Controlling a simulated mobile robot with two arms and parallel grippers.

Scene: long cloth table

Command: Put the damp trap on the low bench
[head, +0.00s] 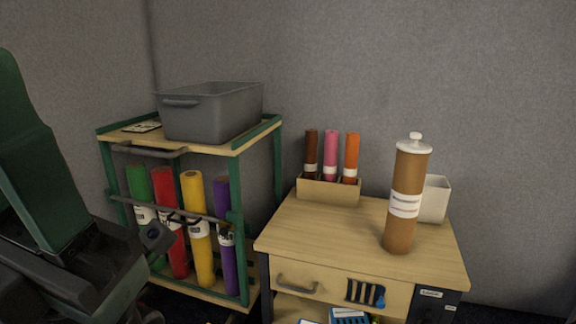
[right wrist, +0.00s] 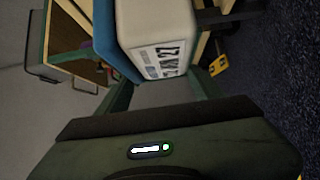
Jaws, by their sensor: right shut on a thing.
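My right gripper (right wrist: 162,88) is shut on a white and blue block with a printed label, which looks like the damp trap (right wrist: 150,30). The block sits between the green fingers in the right wrist view, and its far end is cut off by the top edge. The head view does not show it. A low wooden-topped unit with a drawer, possibly the low bench (head: 310,235), stands right of centre in the head view. Dark green parts of my arm fill the left edge there, and no left fingertips can be made out.
The unit carries a brown tube (head: 400,225) with a white lid, a white container (head: 434,200) and a wooden holder (head: 328,191) with three rolls. To its left, a green-framed rack (head: 238,225) bears a grey tub (head: 200,118) above coloured rolls. The unit's front-left top is clear.

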